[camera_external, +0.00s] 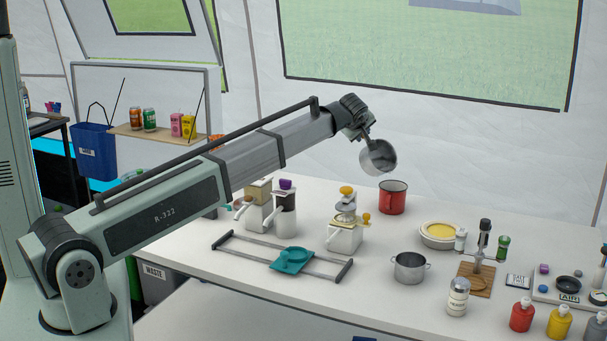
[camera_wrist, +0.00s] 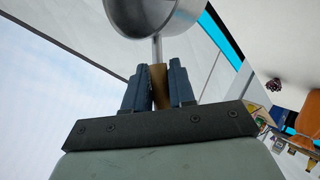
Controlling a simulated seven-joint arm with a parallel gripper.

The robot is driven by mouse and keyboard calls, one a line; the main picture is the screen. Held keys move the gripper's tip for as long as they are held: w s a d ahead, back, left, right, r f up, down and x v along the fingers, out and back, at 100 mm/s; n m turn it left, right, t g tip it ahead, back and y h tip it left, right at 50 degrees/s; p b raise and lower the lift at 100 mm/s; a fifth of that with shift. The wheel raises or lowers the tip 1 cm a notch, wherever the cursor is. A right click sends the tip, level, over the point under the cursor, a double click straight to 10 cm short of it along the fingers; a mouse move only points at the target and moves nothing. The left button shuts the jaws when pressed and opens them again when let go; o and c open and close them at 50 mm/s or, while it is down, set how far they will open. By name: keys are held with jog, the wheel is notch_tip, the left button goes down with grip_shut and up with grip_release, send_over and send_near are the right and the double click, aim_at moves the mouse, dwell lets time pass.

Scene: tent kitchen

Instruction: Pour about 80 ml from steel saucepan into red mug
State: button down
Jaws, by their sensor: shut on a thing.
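The steel saucepan (camera_external: 378,158) hangs in the air above and a little left of the red mug (camera_external: 392,198), and it looks tilted. My gripper (camera_external: 366,130) is shut on its handle. In the wrist view, the fingers of my gripper (camera_wrist: 159,88) close around a brown handle part, with the saucepan (camera_wrist: 150,14) beyond, cut off by the top edge.
Left of the mug stand a white device with a yellow knob (camera_external: 345,232) and white grinders (camera_external: 270,208). A yellow-filled bowl (camera_external: 439,235) is to its right. A small steel pot (camera_external: 409,267) stands in front. Bottles (camera_external: 522,315) line the front right.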

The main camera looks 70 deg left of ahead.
jog(key=shift+w+d+r+m+y, duration=0.2)
jog(key=shift+d+r+y, duration=0.15)
jog(key=shift+d, duration=0.25)
jog(key=shift+w+d+r+m+y, duration=0.1)
jog(key=shift+d+r+m+y, duration=0.1)
jog(key=shift+d+y, duration=0.25)
jog(key=shift+w+d+f+m+y+p, duration=0.1)
jog(key=shift+d+f+m+y+p, duration=0.15)
jog(key=shift+d, duration=0.3)
jog(key=shift+w+d+f+m+y+p, duration=0.1)
jog(key=shift+d+m+y+p, duration=0.05)
jog(key=shift+d+y+p, duration=0.3)
dwell(0.6)
